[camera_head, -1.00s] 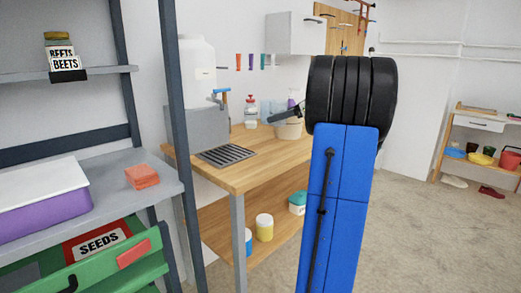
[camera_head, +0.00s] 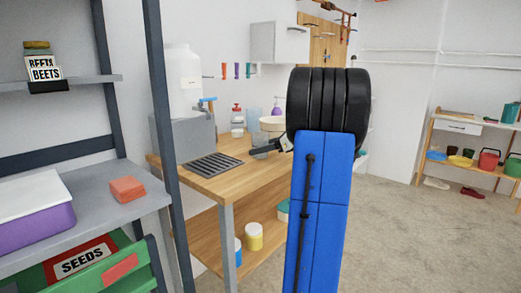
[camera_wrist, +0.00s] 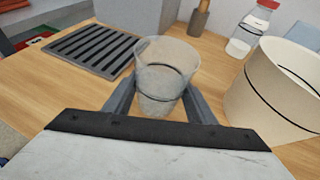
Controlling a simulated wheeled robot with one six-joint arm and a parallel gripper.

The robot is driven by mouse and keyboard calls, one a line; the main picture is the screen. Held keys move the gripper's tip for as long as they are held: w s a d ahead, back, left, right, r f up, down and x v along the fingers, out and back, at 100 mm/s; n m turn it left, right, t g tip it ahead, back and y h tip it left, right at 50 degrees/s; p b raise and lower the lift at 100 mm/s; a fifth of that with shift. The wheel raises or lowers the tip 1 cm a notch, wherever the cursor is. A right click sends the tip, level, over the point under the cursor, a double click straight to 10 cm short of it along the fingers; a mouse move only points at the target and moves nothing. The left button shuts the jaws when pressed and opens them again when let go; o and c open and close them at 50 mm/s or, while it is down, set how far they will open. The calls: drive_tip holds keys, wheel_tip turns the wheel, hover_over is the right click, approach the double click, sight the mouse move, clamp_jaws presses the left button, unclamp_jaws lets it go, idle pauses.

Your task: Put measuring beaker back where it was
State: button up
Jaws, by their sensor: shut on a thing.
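The measuring beaker (camera_wrist: 165,78) is clear and upright in the wrist view. My gripper (camera_wrist: 157,100) is shut on it, with one grey finger on each side. In the head view the gripper (camera_head: 266,149) shows at the wooden counter (camera_head: 212,185), left of my blue arm. The see-through beaker (camera_head: 259,137) is faint there. It is over the counter, in front of the cream pot; I cannot tell whether its base touches the wood.
The cream pot (camera_wrist: 280,90) stands close right of the beaker. A black drain grate (camera_wrist: 92,50) lies to the left. A grey shelf post (camera_head: 163,130) rises left of the counter.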

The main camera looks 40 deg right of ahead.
drive_tip(key=shift+f, duration=0.15)
drive_tip(key=o, duration=1.2)
drive_tip(key=shift+o, duration=0.2)
drive_tip(key=v, duration=1.2)
drive_tip(key=shift+s+d, duration=0.1)
